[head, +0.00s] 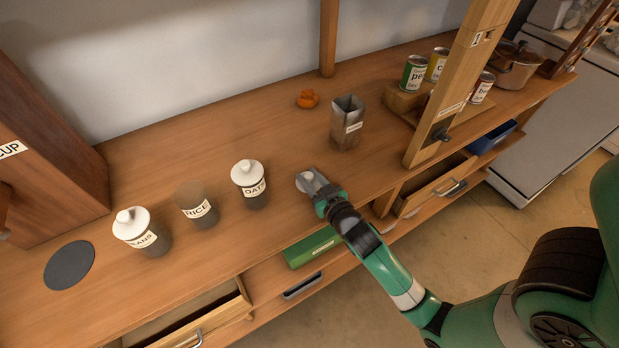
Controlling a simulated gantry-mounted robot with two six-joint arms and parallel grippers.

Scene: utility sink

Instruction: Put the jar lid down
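My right gripper (308,181) is over the front part of the wooden counter, to the right of the oats jar. The small size hides whether the lid touches the counter. The rice jar (197,207) stands upright with no white lid on it. The beans jar (142,232) and the oats jar (250,184) stand on either side of it, each with a white knobbed lid. My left gripper is not in view.
A dark round mat (69,265) lies at the left of the counter. A grey square container (347,123) and an orange object (307,98) stand behind my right gripper. A wooden post (452,90) rises at the right. Open drawers (187,322) jut out in front.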

